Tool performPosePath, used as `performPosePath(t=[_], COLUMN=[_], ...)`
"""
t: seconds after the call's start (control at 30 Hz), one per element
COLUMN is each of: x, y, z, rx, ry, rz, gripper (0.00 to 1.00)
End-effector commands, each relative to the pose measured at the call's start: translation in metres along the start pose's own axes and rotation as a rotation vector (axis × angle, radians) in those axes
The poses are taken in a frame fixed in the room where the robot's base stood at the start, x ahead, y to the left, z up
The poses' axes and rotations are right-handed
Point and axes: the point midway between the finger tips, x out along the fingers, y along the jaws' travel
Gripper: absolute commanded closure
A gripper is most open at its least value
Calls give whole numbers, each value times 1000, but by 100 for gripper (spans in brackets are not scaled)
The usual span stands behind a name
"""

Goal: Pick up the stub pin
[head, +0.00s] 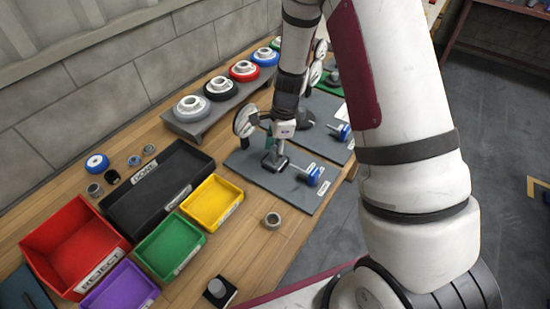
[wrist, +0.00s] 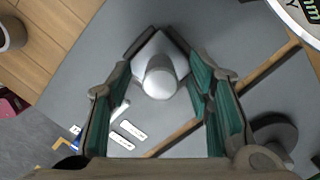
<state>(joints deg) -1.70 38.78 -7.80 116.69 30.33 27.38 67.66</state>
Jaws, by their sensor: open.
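A pale grey round pin (wrist: 160,82), which looks like the stub pin, stands with a square block at its foot over the grey chassis plate in the wrist view. My gripper (wrist: 162,50) is open, with one green-padded finger on each side of the pin; I cannot tell whether either finger touches it. In the head view my gripper (head: 272,158) is low over the nearer grey plate (head: 250,178), and the pin is hidden there or too small to make out. A blue hub (head: 314,177) sits at the plate's right side.
A black tray (head: 150,205), red bin (head: 65,240), yellow bin (head: 212,203) and green bin (head: 172,248) stand left. A grey ring (head: 272,220) lies on open wood. Wheels line a rack behind.

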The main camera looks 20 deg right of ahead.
Motion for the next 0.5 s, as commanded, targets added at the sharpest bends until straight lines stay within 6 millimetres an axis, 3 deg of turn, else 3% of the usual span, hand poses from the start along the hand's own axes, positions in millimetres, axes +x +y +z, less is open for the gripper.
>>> performPosePath(t=[0.33, 0.5], x=[9, 9], y=[0, 0], z=[0, 0], rx=[0, 0], ry=[0, 0], rz=[-1, -1], gripper=[53, 92])
